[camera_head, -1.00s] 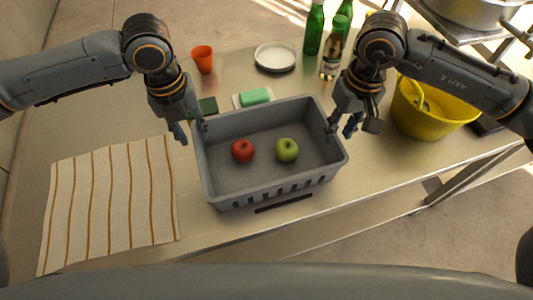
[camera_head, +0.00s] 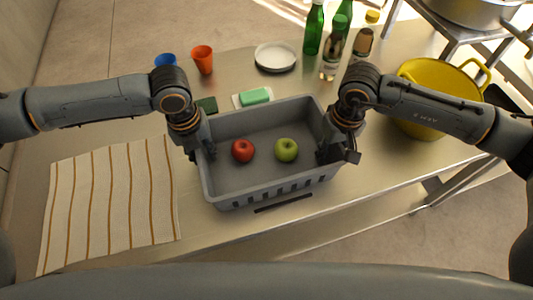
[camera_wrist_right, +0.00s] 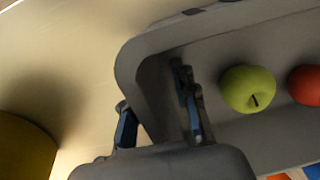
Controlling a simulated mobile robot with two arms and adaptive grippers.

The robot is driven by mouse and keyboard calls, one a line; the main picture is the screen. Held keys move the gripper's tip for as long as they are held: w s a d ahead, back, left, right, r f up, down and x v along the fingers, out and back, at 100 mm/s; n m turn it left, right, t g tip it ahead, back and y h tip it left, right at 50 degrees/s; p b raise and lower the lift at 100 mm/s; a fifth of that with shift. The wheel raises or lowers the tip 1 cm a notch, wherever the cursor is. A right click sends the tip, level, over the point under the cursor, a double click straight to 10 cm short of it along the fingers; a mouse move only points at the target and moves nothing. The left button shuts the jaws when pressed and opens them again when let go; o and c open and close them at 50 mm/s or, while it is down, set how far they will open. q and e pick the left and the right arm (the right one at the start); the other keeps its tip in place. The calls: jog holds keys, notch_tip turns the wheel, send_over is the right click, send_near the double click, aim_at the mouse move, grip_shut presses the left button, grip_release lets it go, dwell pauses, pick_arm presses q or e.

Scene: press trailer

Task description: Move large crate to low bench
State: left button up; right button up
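The large grey crate (camera_head: 268,188) stands on the metal table and holds a red apple (camera_head: 242,151) and a green apple (camera_head: 286,150). My left gripper (camera_head: 201,155) is low at the crate's left wall, one finger inside and one outside. My right gripper (camera_head: 337,155) is at the right wall. In the right wrist view, the fingers of my right gripper (camera_wrist_right: 160,115) are apart, straddling the crate wall (camera_wrist_right: 137,62), with the green apple (camera_wrist_right: 247,89) beyond the inner finger. I cannot tell which surface is the low bench.
A striped cloth (camera_head: 110,205) lies left of the crate. A green sponge (camera_head: 254,96), white plate (camera_head: 275,57), orange cup (camera_head: 202,59), blue cup (camera_head: 165,60) and several bottles (camera_head: 313,30) stand behind it. A yellow tub (camera_head: 420,90) is right, near my right arm.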

pick_arm(q)
grip_shut()
pick_arm(e)
grip_shut()
pick_arm(q)
jog(key=shift+r, duration=0.15)
pick_arm(e)
jog(key=shift+r, duration=0.15)
